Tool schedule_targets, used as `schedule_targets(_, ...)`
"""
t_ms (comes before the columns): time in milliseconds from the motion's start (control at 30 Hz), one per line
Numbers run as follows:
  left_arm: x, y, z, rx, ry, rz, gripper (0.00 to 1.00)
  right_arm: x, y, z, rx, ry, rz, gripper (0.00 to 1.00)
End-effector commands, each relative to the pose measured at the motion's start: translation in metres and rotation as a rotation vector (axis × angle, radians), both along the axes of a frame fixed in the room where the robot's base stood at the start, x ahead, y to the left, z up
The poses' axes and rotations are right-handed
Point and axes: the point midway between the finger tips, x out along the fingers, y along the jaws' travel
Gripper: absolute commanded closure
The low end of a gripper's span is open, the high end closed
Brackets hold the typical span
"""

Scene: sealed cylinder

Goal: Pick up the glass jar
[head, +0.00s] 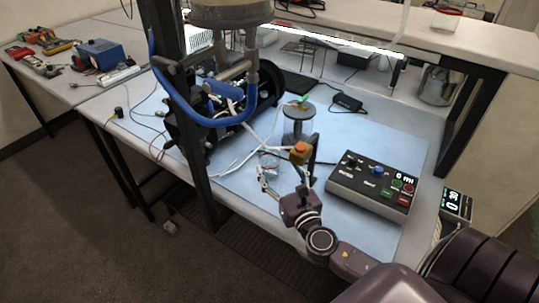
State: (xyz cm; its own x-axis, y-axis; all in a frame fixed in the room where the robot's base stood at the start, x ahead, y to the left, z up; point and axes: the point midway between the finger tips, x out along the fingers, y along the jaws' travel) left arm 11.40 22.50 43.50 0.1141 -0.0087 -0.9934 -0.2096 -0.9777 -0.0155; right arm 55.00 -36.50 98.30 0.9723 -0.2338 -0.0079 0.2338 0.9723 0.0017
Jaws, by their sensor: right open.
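A small clear object (268,164), which looks like the glass jar, stands on the blue mat (345,145) in the middle of the head view. It is partly hidden, and its outline is hard to make out. My right gripper (284,172) is open at the front of the mat, with its fingers spread towards this object. The left finger shows close to it; I cannot tell whether they touch. Another clear container (446,19) with a reddish rim sits on the shelf at the upper right. My left gripper is not in view.
A round pedestal (299,109) with a green item on top stands behind my right gripper. An orange-brown block (300,151) shows by the right finger. A control box (374,184) lies to the right. Machinery with a blue hose (232,118) and white cables crowds the left.

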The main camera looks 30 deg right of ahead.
Motion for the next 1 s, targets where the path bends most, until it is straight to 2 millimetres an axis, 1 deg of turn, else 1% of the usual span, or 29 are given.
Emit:
schedule_targets(67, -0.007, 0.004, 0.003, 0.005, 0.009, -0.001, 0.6, 0.008, -0.001, 0.002, 0.002, -0.001, 0.0, 0.33)
schedule_targets(300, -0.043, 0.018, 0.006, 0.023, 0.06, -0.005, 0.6, 0.031, -0.007, -0.001, 0.001, -0.001, 0.0, 0.33)
schedule_targets(367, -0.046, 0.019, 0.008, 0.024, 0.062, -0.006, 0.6, 0.038, -0.008, -0.002, 0.0, -0.001, -0.001, 0.33)
schedule_targets(467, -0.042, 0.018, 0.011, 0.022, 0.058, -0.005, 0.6, 0.052, -0.011, -0.005, 0.001, -0.001, -0.001, 0.33)
schedule_targets(567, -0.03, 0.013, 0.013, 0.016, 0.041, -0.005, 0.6, 0.064, -0.013, -0.006, 0.001, -0.002, 0.0, 0.33)
schedule_targets(633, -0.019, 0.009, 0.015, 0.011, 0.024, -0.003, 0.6, 0.069, -0.015, -0.007, 0.002, -0.001, 0.0, 0.33)
schedule_targets(733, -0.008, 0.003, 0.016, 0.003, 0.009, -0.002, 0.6, 0.071, -0.015, -0.007, 0.002, 0.0, 0.0, 0.33)
schedule_targets(900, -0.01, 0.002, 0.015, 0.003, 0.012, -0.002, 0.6, 0.071, -0.015, -0.008, 0.002, 0.0, 0.0, 0.33)
schedule_targets(933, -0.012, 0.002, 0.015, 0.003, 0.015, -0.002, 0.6, 0.071, -0.015, -0.008, 0.002, 0.0, 0.0, 0.34)
schedule_targets(1000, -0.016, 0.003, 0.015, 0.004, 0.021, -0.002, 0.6, 0.071, -0.015, -0.007, 0.002, 0.0, 0.0, 0.42)
